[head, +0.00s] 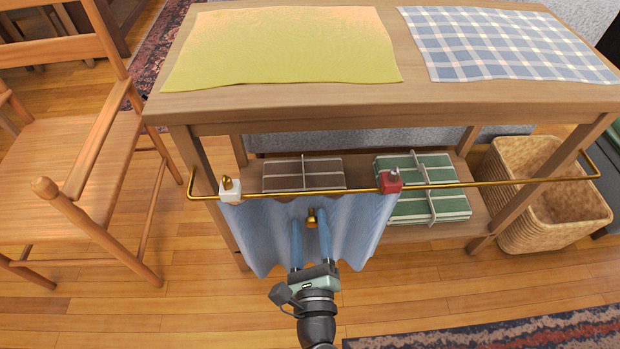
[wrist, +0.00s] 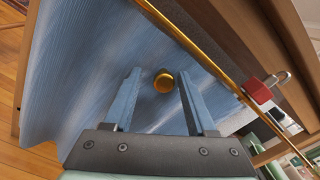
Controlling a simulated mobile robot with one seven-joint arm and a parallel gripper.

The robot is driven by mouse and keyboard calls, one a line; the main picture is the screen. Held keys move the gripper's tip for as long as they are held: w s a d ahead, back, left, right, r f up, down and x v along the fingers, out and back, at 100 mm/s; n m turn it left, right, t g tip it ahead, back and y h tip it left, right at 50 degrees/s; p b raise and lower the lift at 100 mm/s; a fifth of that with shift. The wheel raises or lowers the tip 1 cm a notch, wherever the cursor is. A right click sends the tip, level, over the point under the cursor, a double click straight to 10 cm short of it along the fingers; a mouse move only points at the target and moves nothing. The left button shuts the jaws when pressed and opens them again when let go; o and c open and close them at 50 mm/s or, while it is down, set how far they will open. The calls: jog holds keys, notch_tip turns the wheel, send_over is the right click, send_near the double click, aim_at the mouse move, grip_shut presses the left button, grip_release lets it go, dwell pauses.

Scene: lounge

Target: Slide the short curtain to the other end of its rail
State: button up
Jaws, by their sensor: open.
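The short blue curtain (head: 350,230) hangs in folds from a brass rail (head: 520,182) along the table's front. In the wrist view the fingers (wrist: 157,85) appear apart from the knob.
The wooden table (head: 300,105) bears a yellow cloth (head: 285,45) and a checked cloth (head: 510,45). A wicker basket (head: 550,195) stands right, a wooden chair (head: 75,150) left. The rail's right half is bare.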

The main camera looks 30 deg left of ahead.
jog(key=p+v, duration=0.2)
jog(key=v, duration=1.1)
jog(key=shift+p, duration=0.3)
